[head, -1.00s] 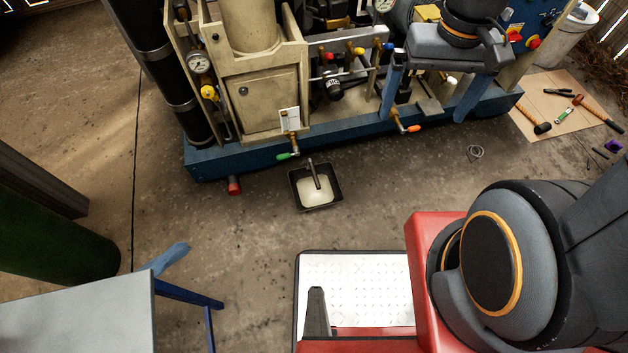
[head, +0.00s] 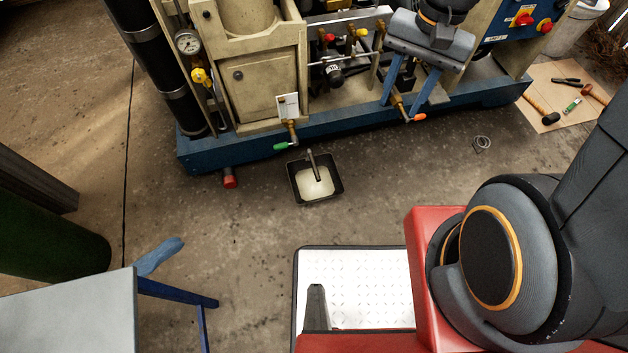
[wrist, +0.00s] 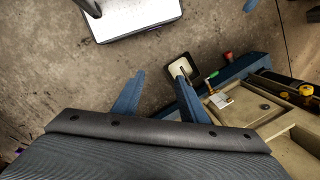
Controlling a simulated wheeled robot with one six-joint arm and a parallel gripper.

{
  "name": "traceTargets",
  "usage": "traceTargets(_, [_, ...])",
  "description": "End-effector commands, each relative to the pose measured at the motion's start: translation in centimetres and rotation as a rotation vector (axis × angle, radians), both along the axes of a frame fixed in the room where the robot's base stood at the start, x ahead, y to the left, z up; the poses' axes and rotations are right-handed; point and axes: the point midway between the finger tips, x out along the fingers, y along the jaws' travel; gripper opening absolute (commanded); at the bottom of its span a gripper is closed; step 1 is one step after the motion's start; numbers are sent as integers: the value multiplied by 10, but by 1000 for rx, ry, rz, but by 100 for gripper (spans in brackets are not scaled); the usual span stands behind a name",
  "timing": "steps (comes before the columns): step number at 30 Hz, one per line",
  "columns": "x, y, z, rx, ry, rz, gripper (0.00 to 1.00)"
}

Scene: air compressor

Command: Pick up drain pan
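The drain pan (head: 334,172) is a small black square tray on the concrete floor, in front of the compressor's blue base. It holds a pale liquid, and a dark handle-like bar stands over its far side. The pan also shows in the wrist view (wrist: 170,70), just beyond the fingertips and partly behind the right finger. My gripper (head: 401,110) has two blue fingers and is in front of the compressor, to the right of the pan in the head view. In the wrist view my gripper (wrist: 158,84) has its fingers apart with nothing between them.
A green-handled drain valve (head: 283,146) hangs just above the pan's far side. A red-capped pipe end (head: 230,178) sticks out to its left. A grey-topped table (head: 70,315) stands at lower left. The floor around the pan's near side is clear.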

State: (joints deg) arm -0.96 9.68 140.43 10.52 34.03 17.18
Motion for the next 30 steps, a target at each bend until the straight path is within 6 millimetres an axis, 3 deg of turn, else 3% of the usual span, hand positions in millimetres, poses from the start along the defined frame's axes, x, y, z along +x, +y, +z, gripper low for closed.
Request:
traceTargets(1, [12, 6, -30, 12, 24, -76, 39])
traceTargets(14, [91, 54, -192, 77, 229, -770, 39])
traceTargets(30, [177, 110, -423, 48, 557, -1632, 39])
